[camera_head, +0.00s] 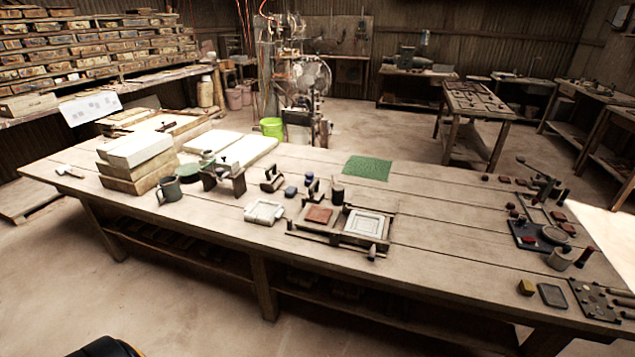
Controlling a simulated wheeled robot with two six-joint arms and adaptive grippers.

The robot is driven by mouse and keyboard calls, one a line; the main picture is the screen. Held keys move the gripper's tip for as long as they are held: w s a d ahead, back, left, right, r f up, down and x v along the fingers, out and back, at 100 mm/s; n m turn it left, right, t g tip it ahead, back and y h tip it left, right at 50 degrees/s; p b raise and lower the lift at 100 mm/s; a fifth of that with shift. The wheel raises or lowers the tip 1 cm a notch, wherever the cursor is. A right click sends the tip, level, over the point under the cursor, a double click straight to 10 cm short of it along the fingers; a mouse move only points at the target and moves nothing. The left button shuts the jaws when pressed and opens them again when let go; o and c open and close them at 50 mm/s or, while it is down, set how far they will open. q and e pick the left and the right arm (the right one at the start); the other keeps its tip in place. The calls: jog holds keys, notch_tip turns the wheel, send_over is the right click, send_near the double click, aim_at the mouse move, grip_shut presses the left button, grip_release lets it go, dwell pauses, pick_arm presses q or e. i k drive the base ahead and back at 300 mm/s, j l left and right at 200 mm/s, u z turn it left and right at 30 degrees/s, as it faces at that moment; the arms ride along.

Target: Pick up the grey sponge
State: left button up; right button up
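A flat dark-grey rectangular block (552,295) lies near the front right edge of the long wooden table (440,262). It may be the grey sponge, but it is too small to be sure. A small yellow block (526,287) lies just left of it, apart from it. Neither of my grippers is in view. A black rounded part with a yellow edge shows at the bottom left, and I cannot tell what part it is.
A dark plate with small tools (597,300) lies right of the grey block. A tile press frame (342,226) stands mid-table, with a green mat (367,168) behind it. Stacked boxes (138,163) and mugs stand at the left. The front middle-right tabletop is clear.

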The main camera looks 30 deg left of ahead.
aim_at(291, 192)
jog(key=i+j, duration=0.1)
jog(key=j, duration=0.3)
jog(key=i+j, duration=0.1)
jog(key=j, duration=0.25)
jog(key=i+j, duration=0.1)
jog(key=j, duration=0.3)
jog(key=i+j, duration=0.1)
jog(key=j, duration=0.25)
